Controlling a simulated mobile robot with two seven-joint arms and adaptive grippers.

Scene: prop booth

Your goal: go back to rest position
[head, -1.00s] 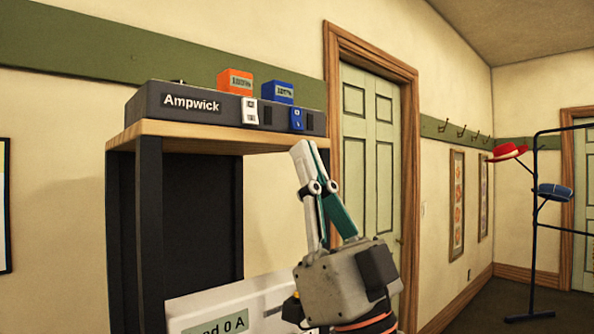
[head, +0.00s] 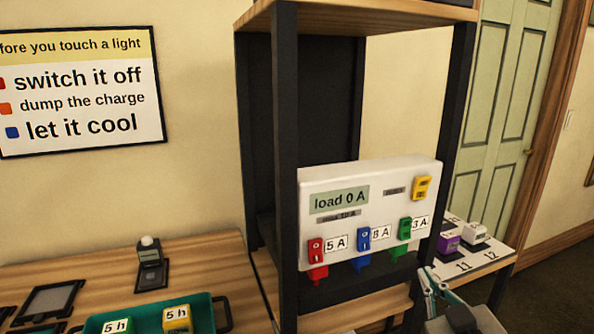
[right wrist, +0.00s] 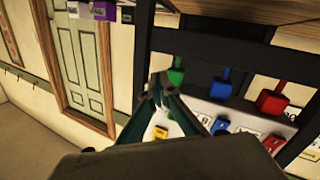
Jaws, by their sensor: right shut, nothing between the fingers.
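My right gripper (head: 434,288) is at the lower right in the head view, shut and empty, beside the right post of the dark rack. In the right wrist view its fingers (right wrist: 158,85) meet at the tips and hold nothing. A white load panel (head: 385,178) reading "load 0 A" is mounted in the rack to the left of and above the gripper. It carries red (head: 316,248), blue (head: 363,238) and green (head: 405,229) switches and a yellow one (head: 421,188). My left gripper is not in view.
The rack's dark post (head: 450,110) stands close to my right gripper. A wooden bench (head: 200,255) holds a green tray (head: 222,312) with labelled blocks. A numbered white board (head: 490,262) with small blocks lies at right. A wall sign (head: 80,95) hangs at left.

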